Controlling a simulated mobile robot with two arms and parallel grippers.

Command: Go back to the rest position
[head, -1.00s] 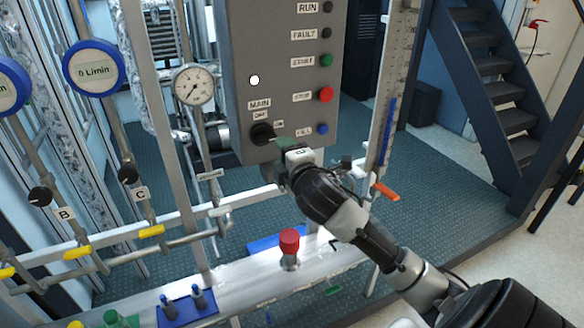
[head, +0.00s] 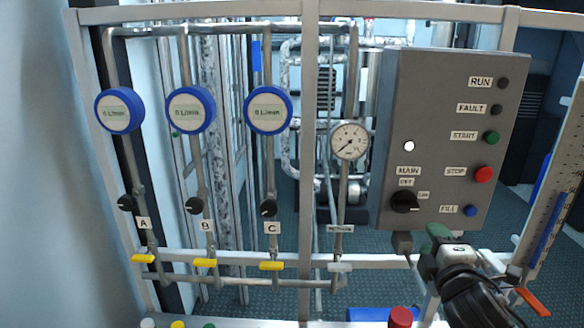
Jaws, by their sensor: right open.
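My right gripper (head: 421,241) is at the lower right of the head view, just below the bottom edge of the grey control box (head: 450,120). It is open, with nothing seen between its fingers. It is apart from the black MAIN knob (head: 405,202), which sits above it on the box front beside the OFF and ON labels. My right arm comes in from the bottom right corner. My left gripper is not in view.
Left of the box are three blue-rimmed flow meters (head: 191,110), a round pressure gauge (head: 349,141) and yellow-handled valves (head: 205,263) on pipes. A red cap (head: 401,316) is at the bottom edge. An orange handle (head: 533,302) is close right of my arm.

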